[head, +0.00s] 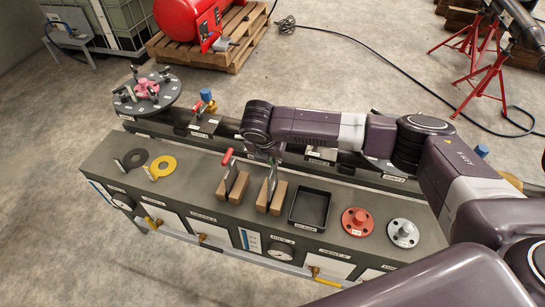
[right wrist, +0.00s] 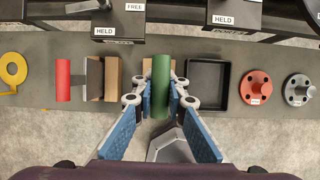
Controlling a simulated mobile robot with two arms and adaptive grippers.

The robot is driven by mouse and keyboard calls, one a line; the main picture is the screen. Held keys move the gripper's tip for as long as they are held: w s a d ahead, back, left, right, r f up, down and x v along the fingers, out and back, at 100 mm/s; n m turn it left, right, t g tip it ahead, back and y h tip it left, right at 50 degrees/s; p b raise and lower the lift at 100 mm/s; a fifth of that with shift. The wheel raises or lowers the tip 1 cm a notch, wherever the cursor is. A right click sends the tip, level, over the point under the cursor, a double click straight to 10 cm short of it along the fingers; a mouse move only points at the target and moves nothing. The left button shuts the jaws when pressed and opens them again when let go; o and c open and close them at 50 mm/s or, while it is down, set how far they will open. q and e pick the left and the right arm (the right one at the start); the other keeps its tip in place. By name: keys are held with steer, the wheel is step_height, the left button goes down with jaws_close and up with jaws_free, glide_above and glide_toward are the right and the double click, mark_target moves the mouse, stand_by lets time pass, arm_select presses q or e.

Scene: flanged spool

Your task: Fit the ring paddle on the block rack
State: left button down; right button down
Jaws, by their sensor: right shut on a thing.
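My right gripper (right wrist: 161,98) is shut on the green handle of a paddle (right wrist: 161,76), directly above the right-hand pair of wooden blocks. In the head view this paddle's grey plate (head: 271,183) stands upright between these blocks of the block rack (head: 277,200). Its lower edge is hidden, so I cannot tell how deep it sits or whether the plate is a ring. A red-handled paddle (head: 229,162) stands, slightly tilted, between the left-hand blocks (head: 239,187); its handle shows in the right wrist view (right wrist: 63,80). My left gripper is out of view.
On the bench (head: 190,173), a black ring (head: 128,162) and a yellow ring (head: 158,171) lie left. A black tray (head: 310,208), red flange (head: 357,221) and grey flange (head: 403,232) are right of the rack. A pipe line with labelled stands runs close behind.

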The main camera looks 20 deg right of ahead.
mark_target(272, 168)
steer(key=shift+f, duration=0.1)
steer(key=shift+f+b, duration=1.25)
steer(key=shift+f, duration=1.55)
steer(key=c, duration=1.8)
jaws_free()
steer(key=shift+c, duration=0.2)
steer(key=shift+f, duration=0.1)
steer(key=v, duration=1.2)
